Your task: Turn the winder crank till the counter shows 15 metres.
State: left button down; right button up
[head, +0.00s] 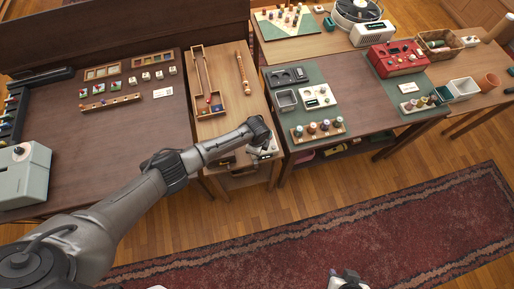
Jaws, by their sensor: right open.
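No crank or counter reading can be made out clearly. A round dark and silver reel-like device (357,10) stands at the top, cut by the frame edge; it may be the winder. A pale box with a dark display (372,33) stands in front of it, its figures too small to read. My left gripper (266,154) is at the front edge of the middle wooden table, mostly hidden by its wrist, far from that device. My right gripper (346,282) is open at the bottom edge, partly cut off, above the rug and touching nothing.
A red control box (398,57) and small trays (287,100) stand on the right table. A grey-green machine (22,175) stands at far left. The middle table (222,75) holds a divided wooden tray. Floor and red rug (400,225) in front are clear.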

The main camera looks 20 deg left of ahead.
dwell(0.4)
pick_arm(q)
jog(key=c, duration=1)
grip_release()
jog(key=shift+c, duration=0.2)
jog(key=shift+r, duration=0.1)
jog(key=shift+r, duration=0.25)
notch_tip(320, 180, up, 13)
jog(key=p, duration=0.2)
